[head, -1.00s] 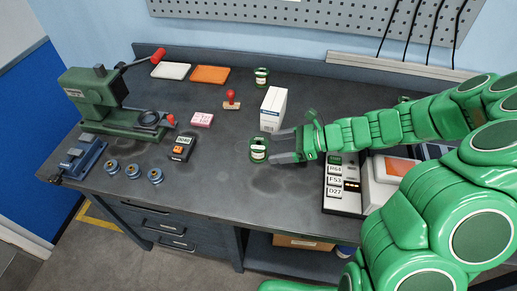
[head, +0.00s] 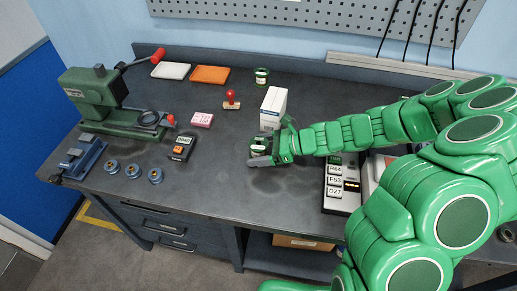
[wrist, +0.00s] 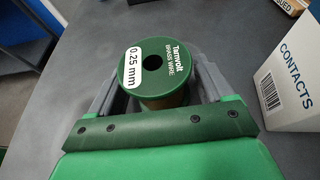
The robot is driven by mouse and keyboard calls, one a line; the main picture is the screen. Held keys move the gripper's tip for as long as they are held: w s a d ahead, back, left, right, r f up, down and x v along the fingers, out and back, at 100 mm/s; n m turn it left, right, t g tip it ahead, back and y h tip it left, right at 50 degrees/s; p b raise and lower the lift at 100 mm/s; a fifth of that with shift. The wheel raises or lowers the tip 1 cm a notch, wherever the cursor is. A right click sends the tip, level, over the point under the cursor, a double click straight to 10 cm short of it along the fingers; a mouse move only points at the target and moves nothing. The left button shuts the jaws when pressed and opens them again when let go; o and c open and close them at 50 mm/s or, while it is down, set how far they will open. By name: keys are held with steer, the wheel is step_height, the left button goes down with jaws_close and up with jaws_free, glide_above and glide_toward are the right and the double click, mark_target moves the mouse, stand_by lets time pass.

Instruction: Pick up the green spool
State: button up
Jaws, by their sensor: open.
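The green spool (wrist: 153,70) stands upright on the bench in the wrist view, with a green top labelled brass wire and 0.25 mm. It lies between the two grey fingers of my gripper (wrist: 156,82), which are apart on either side of it. I cannot tell whether either finger touches it. In the head view my gripper (head: 262,154) reaches in from the right, and its fingers partly hide the spool (head: 258,149). A second spool (head: 261,76), also green-topped, stands at the back of the bench.
A white contacts box (head: 273,108) stands close behind my gripper. A red-handled stamp (head: 231,100), a pink block (head: 201,119) and a black device (head: 182,147) lie to the left. A labelled unit (head: 341,187) is on the right. The front middle of the bench (head: 230,185) is clear.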

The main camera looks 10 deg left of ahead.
steer(key=shift+c, duration=0.5)
jaws_close()
